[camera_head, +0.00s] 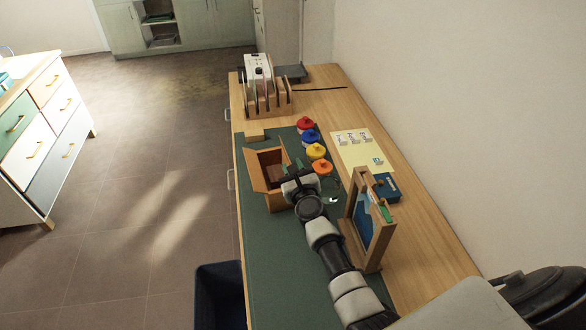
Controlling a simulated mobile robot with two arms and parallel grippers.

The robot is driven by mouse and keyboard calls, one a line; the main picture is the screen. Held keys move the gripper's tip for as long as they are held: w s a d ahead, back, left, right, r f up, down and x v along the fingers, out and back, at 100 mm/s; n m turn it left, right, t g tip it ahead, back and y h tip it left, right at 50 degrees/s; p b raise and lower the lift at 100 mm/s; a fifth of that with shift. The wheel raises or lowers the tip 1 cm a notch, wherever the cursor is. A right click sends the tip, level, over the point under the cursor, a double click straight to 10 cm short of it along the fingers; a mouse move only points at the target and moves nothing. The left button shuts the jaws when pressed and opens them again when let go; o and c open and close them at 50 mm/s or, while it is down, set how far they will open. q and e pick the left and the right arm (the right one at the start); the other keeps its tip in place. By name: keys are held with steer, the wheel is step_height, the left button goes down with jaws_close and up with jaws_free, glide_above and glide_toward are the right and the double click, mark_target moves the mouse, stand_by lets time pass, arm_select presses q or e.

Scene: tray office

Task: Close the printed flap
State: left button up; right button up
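An open brown box (262,155) stands on the green mat, with a brown flap (257,175) standing up along its left side. I cannot make out any print on the flap at this size. My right gripper (290,171) is at the box's right side, over or just beside its opening, and apart from the left flap. The gripper and wrist hide the box's right side and part of its inside. The finger gap is too small to read. My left gripper is not in view.
Several round coloured-lid jars (309,136) line the mat just right of the box. A wooden frame (376,245) stands upright right of my forearm, beside a blue box (386,188). A wooden rack (265,108) is at the far end. The mat's front left is clear.

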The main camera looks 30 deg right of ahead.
steer(key=shift+s, duration=0.1)
steer(key=s+a, duration=0.1)
steer(key=s, duration=0.9)
steer(key=shift+s+a, duration=0.25)
steer(key=shift+a, duration=0.15)
